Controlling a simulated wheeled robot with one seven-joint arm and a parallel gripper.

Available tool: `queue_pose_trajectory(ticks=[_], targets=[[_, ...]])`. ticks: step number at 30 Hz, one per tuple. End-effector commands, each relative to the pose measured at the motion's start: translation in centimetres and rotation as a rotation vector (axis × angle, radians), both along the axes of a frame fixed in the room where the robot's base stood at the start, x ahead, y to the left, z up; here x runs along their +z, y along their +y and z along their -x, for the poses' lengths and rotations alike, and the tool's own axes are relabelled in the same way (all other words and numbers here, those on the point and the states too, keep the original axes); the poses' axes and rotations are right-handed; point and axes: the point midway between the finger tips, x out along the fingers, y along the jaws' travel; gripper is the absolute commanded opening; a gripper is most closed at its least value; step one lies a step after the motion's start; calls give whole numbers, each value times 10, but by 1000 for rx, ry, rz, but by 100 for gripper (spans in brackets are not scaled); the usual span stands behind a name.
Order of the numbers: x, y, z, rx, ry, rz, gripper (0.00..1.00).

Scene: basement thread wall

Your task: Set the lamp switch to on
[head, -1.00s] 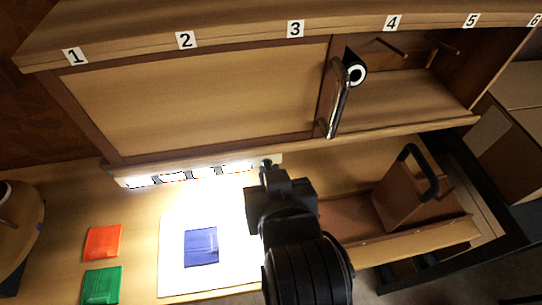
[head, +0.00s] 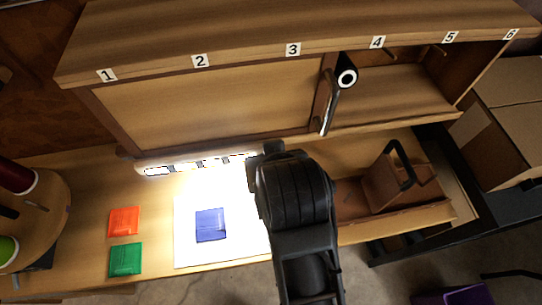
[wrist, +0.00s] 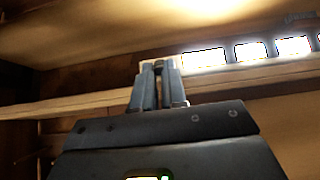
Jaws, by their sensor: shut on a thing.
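The lamp (head: 197,164) is a pale bar under the front edge of the wall cabinet, with several bright panels that are lit. It also shows in the wrist view (wrist: 205,58), running off to the upper right. My gripper (head: 262,155) is at the right end of the lamp in the head view, and my arm hides that end. In the wrist view, the two fingers of my gripper (wrist: 159,72) are close together against the pale end of the lamp housing. They are shut on a small part there, taken to be the lamp switch; the fingers mostly hide it, so its position is unclear.
The cabinet panel (head: 210,105) is above. Orange (head: 124,221), green (head: 125,260) and blue (head: 211,225) squares lie on the worktop, the blue one on a brightly lit white sheet (head: 190,258). A brown caddy (head: 400,187) stands right of my arm. Cardboard boxes (head: 512,140) are far right.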

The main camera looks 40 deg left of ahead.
Motion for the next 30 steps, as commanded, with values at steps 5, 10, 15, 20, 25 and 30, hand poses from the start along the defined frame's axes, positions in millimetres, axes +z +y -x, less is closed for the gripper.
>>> queue_pose_trajectory(ticks=[5,10,15,20,25,30], targets=[[0,0,-1,-1,0,1,0],[0,0,-1,-1,-1,1,13],[0,0,0,-1,-1,1,29],[0,0,0,0,0,0,38],[0,0,0,0,0,0,38],[11,-6,5,-1,-1,-2,38]])
